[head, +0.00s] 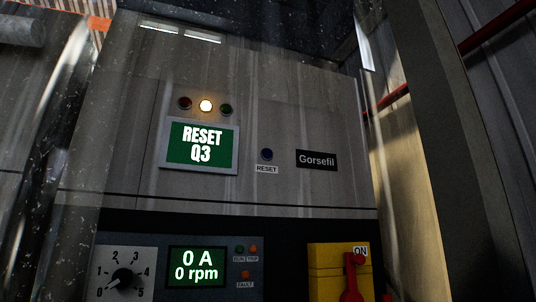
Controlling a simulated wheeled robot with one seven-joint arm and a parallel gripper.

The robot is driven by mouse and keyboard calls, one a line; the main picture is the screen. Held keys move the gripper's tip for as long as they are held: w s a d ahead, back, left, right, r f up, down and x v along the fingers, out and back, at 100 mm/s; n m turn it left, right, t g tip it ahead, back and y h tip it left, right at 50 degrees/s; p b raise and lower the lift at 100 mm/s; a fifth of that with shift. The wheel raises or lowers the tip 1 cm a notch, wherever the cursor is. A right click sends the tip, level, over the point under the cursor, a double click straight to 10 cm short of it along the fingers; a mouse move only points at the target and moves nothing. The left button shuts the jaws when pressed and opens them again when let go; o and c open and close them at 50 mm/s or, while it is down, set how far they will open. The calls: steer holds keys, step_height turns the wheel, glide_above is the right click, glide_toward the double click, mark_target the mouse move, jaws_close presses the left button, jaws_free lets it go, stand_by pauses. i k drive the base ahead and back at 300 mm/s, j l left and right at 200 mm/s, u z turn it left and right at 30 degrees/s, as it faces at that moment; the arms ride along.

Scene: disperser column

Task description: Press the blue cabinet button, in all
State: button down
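The blue button (267,154) is a small round dark blue knob on the grey cabinet front (310,120), right of the green screen. A white label reading RESET (267,169) is just below it. The green screen (201,145) reads RESET Q3. Nothing touches the button or hides it. My gripper is not in view.
Above the screen are a red lamp (185,103), a lit yellow-white lamp (206,105) and a green lamp (226,109). Below are a dial (122,276) near 0, a display (197,267) reading 0 A, 0 rpm, and a yellow box with a red handle (352,275) by ON.

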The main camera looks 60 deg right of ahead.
mark_target(267, 153)
steer(key=k+l, duration=0.8)
steer(key=k, duration=0.2)
